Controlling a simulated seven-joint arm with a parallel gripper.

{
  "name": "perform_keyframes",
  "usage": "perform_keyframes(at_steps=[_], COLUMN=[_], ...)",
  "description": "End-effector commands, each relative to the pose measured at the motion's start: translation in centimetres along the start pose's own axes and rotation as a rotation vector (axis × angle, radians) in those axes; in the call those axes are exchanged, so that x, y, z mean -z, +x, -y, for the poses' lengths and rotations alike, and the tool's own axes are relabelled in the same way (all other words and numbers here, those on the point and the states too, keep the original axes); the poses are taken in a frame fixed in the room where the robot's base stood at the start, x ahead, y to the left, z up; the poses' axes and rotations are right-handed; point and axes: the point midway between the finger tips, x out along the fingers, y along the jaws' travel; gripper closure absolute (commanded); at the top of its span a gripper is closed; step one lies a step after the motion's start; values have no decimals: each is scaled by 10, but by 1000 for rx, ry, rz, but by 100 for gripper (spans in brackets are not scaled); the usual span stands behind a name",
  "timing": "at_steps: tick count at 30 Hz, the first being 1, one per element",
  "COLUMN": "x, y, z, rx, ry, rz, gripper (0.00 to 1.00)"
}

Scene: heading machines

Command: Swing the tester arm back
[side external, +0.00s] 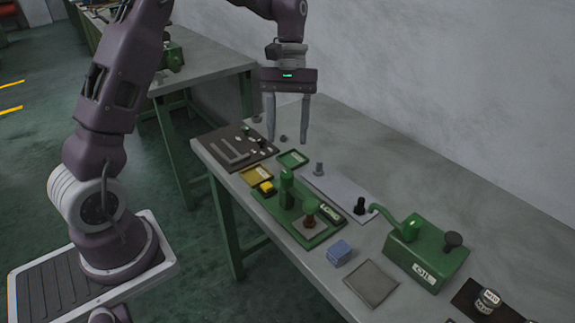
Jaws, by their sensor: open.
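A green tester-like fixture (275,212) sits on the bench, with an upright green post (287,187) on its base. A short green arm (309,206) stands over a reddish-brown piece (309,222) on the fixture's pale plate. I cannot tell for sure which of these is the tester arm. My gripper (287,140) is open and empty, pointing down above the back of the bench, apart from both.
A dark tool board (232,158), green tray (292,159) and yellow tray (256,176) lie left and behind. A pale strip (338,196) with a dark knob (360,206), blue block (339,253) and grey plate (371,284) lie nearby. The wall borders the bench.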

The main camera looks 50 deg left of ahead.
Motion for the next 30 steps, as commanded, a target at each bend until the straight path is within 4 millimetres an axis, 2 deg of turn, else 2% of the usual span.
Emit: perform_keyframes(at_steps=[3,5,12,15,24,30], x=[15,15,12,12,12,12], y=[15,22,68,79,84,84], z=[0,-1,0,0,0,0], rx=[6,7,8,8,7,7], ry=[-40,-45,-42,-41,-40,-40], rz=[43,49,48,46,43,43], gripper=[50,50,50,50,50,89])
